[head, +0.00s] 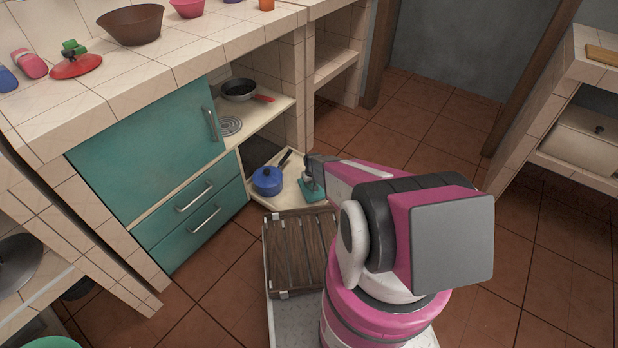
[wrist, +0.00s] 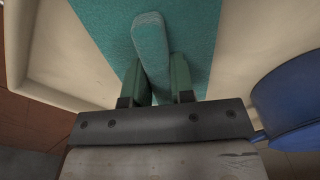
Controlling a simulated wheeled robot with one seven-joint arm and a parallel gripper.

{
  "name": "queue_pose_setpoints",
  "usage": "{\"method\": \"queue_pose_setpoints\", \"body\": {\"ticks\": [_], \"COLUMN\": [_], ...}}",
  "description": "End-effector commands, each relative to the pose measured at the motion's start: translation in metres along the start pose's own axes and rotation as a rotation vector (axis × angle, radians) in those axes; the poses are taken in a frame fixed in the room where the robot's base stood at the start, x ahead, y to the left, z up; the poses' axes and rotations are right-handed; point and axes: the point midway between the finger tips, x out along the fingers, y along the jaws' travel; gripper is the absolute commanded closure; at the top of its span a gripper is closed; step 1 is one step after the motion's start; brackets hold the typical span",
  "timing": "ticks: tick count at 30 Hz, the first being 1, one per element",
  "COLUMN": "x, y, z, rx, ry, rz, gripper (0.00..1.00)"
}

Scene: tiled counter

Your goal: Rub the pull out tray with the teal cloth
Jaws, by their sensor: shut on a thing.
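The teal cloth (wrist: 195,30) lies flat on the cream pull out tray (wrist: 250,45), with a raised handle-like fold (wrist: 150,48) in its middle. My gripper (wrist: 163,75) is shut on that raised part in the wrist view. In the head view the teal cloth (head: 313,191) shows at the right part of the pull out tray (head: 262,201), under my gripper (head: 313,186). The tray extends from the low cupboard. Part of the cloth is hidden by my fingers.
A black pan (head: 239,90) sits on the shelf above. Teal drawers (head: 195,210) are left of the tray.

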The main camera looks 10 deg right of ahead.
Motion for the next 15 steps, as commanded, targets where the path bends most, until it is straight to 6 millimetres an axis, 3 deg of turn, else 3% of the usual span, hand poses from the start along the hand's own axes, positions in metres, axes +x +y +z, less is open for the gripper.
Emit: {"method": "queue_pose_setpoints", "body": {"ticks": [6, 8, 10, 15], "x": [0.001, -0.005, -0.024, -0.036], "y": [-0.007, -0.007, -0.008, -0.009], "z": [0.006, 0.007, 0.01, 0.011], "rx": [0.001, 0.002, 0.002, 0.003], "ry": [0.0, 0.001, 0.002, 0.002], "rz": [0.0, 0.0, 0.001, 0.0], "gripper": [0.96, 0.96, 0.96, 0.96]}}
